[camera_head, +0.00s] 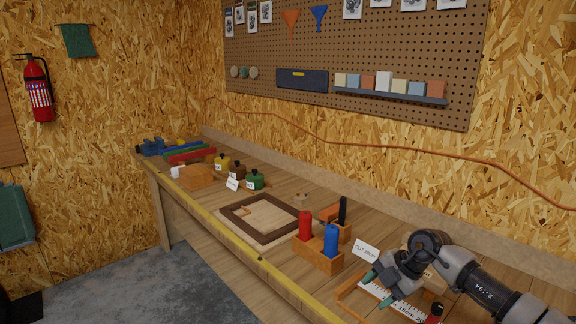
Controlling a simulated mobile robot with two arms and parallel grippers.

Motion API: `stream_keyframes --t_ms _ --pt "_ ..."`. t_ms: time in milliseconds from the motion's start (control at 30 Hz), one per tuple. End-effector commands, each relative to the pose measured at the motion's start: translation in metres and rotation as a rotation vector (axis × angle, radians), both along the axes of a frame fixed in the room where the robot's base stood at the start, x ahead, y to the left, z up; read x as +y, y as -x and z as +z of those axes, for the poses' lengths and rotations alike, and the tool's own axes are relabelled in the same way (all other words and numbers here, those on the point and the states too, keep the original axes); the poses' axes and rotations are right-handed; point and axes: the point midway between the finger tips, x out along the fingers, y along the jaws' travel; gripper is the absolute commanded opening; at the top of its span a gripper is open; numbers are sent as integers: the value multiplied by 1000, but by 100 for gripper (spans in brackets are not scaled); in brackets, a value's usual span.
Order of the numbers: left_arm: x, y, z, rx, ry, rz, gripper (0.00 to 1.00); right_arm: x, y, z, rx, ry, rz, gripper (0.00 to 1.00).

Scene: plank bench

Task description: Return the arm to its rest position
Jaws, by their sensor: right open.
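My right arm comes in from the lower right over the bench (192,212). Its gripper (378,288) is open, with dark green fingertips apart and nothing seen between them. It is above the near right part of the bench, over a white printed strip and a wooden frame (350,308). The wrist and forearm hide part of the bench behind them. My left gripper is not in view.
A white card (366,249) stands close by. A dark square frame (240,207) lies farther left. The pegboard wall (350,55) rises behind.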

Motion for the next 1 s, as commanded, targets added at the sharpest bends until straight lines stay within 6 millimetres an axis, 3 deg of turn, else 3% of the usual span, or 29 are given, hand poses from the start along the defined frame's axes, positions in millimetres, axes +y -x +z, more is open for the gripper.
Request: stream_keyframes --t_ms 33,100,200,300,367,500,667,767,867,1000 --pt "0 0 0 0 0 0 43 41 10 -8 -51 -137 55 55" --pt "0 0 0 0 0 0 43 88 21 -6 -143 -337 91 55" --pt "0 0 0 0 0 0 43 137 38 9 -267 -608 68 55" --pt "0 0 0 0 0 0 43 165 52 30 -376 -850 -39 55" --pt "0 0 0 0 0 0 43 170 58 41 -430 -972 -141 55" --pt "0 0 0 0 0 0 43 157 69 55 -517 -1169 -468 55" --pt "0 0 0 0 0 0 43 113 86 38 -517 -1213 -931 55" --pt "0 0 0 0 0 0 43 81 106 9 -453 -1136 -1223 55" --pt "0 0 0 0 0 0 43 53 140 -27 -338 -994 -1485 55" --pt "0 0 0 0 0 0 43 28 199 -73 -132 -743 -1733 55"
